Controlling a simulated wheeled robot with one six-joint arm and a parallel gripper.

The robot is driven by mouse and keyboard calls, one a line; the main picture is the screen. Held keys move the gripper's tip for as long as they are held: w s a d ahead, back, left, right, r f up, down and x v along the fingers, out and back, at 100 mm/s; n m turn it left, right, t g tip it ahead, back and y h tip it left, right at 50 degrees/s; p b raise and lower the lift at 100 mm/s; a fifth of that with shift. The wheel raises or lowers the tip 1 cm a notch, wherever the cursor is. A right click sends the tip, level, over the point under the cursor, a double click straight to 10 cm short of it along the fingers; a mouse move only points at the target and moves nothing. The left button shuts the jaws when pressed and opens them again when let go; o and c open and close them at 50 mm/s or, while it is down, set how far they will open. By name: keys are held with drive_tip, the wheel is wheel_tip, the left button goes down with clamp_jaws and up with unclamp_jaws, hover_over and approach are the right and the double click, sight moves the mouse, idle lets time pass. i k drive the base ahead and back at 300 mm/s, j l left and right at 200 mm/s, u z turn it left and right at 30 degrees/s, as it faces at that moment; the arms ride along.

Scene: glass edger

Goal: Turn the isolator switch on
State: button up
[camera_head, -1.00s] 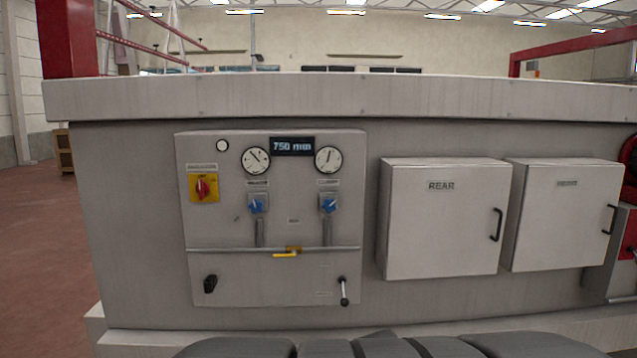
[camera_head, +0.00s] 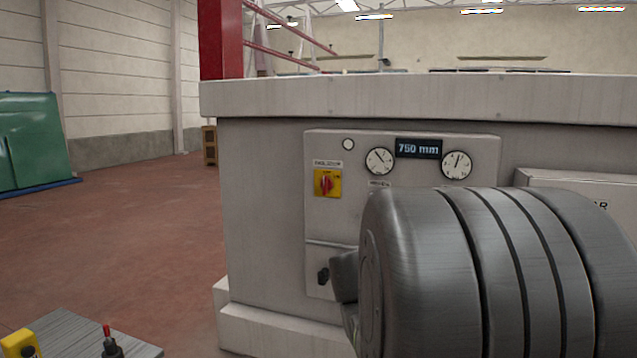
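The isolator switch (camera_head: 327,183) is a red rotary knob on a square yellow plate, under a small label. It sits at the left of the grey control panel (camera_head: 318,220) on the machine's front. The knob looks roughly upright, but its marks are too small to read. Part of my arm, large and dark grey, fills the lower right and stands in front of the panel's right and lower parts. It does not cover the isolator. I cannot make out my gripper's fingers.
Open red floor (camera_head: 120,240) lies left. A grey top (camera_head: 75,335) with a yellow block (camera_head: 18,342) is at bottom left.

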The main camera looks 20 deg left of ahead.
sight(325, 184)
drive_tip(key=i+u, duration=0.2)
drive_tip(key=u, duration=0.2)
drive_tip(key=i+l+u, duration=0.1)
drive_tip(key=u, duration=0.25)
drive_tip(key=i+l+u, duration=0.15)
drive_tip(key=i+u, duration=0.25)
drive_tip(key=l+u, duration=0.15)
drive_tip(key=u, duration=0.25)
drive_tip(key=i+l, duration=0.25)
drive_tip(key=i+l+u, duration=0.1)
drive_tip(key=l, duration=0.3)
drive_tip(key=i+l, duration=0.35)
